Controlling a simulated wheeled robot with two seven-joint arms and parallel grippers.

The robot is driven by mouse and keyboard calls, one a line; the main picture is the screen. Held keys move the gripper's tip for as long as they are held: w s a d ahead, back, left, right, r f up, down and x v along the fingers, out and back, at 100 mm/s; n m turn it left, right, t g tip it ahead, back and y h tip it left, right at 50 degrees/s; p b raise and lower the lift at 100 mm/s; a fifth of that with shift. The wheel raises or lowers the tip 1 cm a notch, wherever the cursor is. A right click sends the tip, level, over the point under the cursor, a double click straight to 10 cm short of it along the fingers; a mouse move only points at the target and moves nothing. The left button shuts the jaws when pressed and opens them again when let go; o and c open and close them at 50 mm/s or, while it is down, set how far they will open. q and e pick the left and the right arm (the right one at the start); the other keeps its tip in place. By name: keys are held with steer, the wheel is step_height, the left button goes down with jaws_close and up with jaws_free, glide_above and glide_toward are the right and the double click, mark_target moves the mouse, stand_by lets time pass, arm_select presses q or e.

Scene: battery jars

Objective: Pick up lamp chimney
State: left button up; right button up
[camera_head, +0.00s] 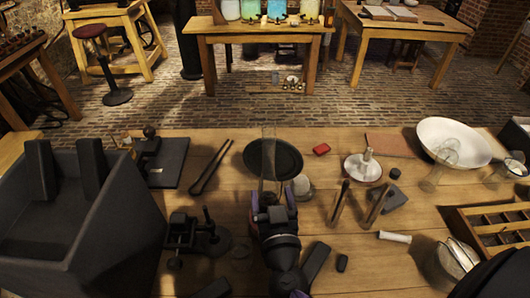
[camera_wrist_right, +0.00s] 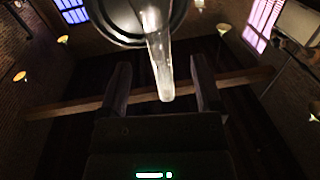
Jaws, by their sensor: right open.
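The lamp chimney (camera_head: 268,145) is a clear glass tube that shows upright against a round dark plate in the head view. In the right wrist view, the glass tube (camera_wrist_right: 160,62) lies between the two spread fingers, with a gap on each side. My right gripper (camera_head: 273,203) is open at the near end of the tube, which partly hides behind it. My left gripper (camera_head: 66,165) looms large and dark at the left, with two upright fingers apart and nothing seen between them.
The dark plate (camera_head: 290,160) and a pale round piece (camera_head: 303,187) are close to the chimney. Black tongs (camera_head: 211,168) and a black metal device (camera_head: 192,232) lie left. Two upright posts (camera_head: 340,200), a white bowl (camera_head: 478,140) and a wooden rack (camera_head: 495,225) stand right.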

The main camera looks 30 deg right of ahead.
mark_target(270, 177)
steer(key=x, duration=0.3)
steer(key=shift+w+d, duration=0.25)
steer(key=shift+w, duration=0.1)
steer(key=b+x, duration=0.1)
steer(key=x, duration=0.3)
steer(key=shift+w+d+f+b, duration=0.1)
steer(key=shift+w+d+b, duration=0.1)
steer(key=shift+w+b, duration=0.15)
steer(key=shift+w+d, duration=0.1)
steer(key=shift+w, duration=0.2)
steer(key=c, duration=0.4)
arm_select(q)
steer(key=shift+s+a+f, duration=0.1)
steer(key=shift+s+f, duration=0.65)
steer(key=shift+f, duration=0.1)
arm_select(e)
jaws_close()
